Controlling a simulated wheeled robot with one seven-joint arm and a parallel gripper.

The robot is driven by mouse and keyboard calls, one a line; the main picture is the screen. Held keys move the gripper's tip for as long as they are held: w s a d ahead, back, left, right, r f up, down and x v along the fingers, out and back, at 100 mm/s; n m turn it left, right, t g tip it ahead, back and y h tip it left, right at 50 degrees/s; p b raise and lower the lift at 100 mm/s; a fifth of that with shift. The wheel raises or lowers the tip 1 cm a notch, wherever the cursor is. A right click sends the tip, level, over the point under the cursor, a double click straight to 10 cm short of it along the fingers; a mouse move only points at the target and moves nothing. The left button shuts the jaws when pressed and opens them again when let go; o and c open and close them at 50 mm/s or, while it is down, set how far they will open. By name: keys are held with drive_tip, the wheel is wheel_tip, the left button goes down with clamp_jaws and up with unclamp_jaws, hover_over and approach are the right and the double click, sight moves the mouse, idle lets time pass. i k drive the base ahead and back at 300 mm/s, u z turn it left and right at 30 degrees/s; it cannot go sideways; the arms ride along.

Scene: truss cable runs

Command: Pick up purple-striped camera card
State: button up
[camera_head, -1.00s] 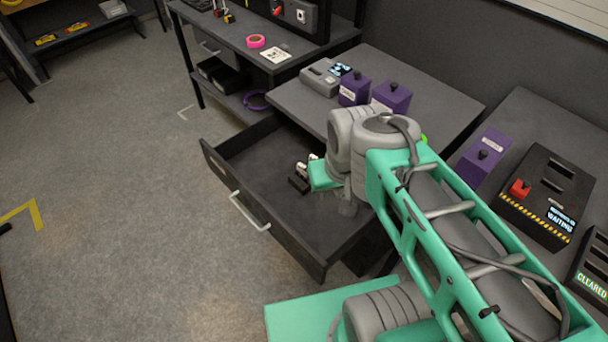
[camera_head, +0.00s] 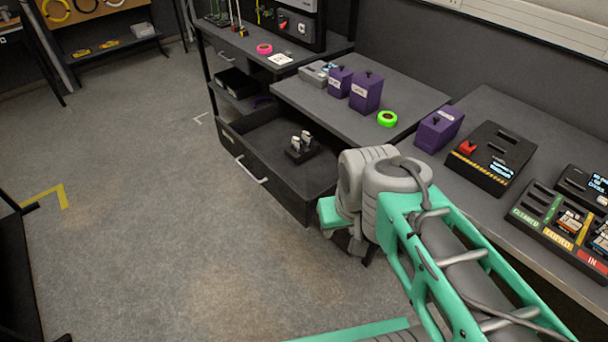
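No purple stripe can be made out on any card. Small pale upright pieces (camera_head: 305,138), possibly cards, stand in a black holder (camera_head: 300,152) inside the open drawer (camera_head: 252,160). My gripper (camera_head: 354,243) hangs just outside the drawer's front right corner, clear of the holder. Its fingers are mostly hidden by the wrist, so its opening and any held thing cannot be told.
Purple boxes (camera_head: 366,92) and a green tape roll (camera_head: 387,118) stand on the bench above the drawer. Another purple box (camera_head: 439,129) and a black device with a red switch (camera_head: 492,157) stand on the right bench. The floor at left is clear.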

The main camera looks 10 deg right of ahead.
sight(298, 146)
drive_tip(key=u, duration=1.15)
drive_tip(key=i, duration=1.85)
drive_tip(key=z, duration=0.95)
drive_tip(key=i, duration=0.4)
drive_tip(key=z, duration=0.45)
